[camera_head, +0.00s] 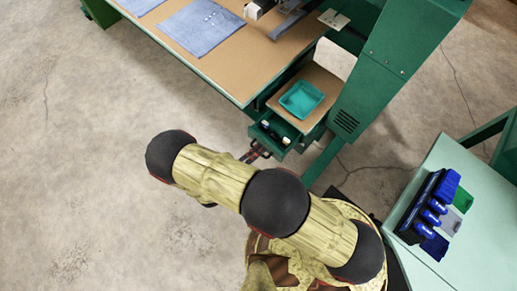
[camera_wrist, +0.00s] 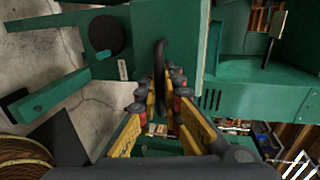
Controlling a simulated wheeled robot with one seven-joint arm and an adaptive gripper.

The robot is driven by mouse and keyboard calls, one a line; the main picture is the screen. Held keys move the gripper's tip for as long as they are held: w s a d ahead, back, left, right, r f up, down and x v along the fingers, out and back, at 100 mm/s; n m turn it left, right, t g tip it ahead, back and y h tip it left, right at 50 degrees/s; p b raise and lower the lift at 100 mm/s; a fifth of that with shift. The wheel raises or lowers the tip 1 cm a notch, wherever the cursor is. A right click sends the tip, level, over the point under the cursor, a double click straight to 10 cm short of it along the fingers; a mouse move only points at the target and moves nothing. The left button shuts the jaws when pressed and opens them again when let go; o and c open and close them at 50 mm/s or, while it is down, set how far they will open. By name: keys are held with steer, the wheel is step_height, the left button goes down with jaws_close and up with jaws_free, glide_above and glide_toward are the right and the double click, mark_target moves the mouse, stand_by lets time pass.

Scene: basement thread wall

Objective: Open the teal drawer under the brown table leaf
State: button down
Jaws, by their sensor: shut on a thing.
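The teal drawer (camera_head: 291,137) sits under the small brown table leaf (camera_head: 324,82). It stands partly pulled out, and a few small things show inside it. My gripper (camera_head: 252,153) is at the drawer's front, partly hidden by my arm. In the wrist view the drawer front (camera_wrist: 188,45) fills the top middle, with a dark curved handle (camera_wrist: 161,58) on it. My gripper's yellow fingers (camera_wrist: 163,98) are shut on the handle from both sides.
A teal tray (camera_head: 301,99) rests on the leaf. The large brown worktop (camera_head: 235,62) holds blue cloths (camera_head: 200,27). A green machine column (camera_head: 385,75) stands right of the leaf. A pale green table (camera_head: 470,190) with blue items is at right. Concrete floor (camera_head: 80,130) at left is clear.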

steer(key=c, duration=2.3)
jaws_free()
steer(key=v, duration=1.2)
steer(key=shift+a, duration=0.1)
steer(key=shift+w+r, duration=0.1)
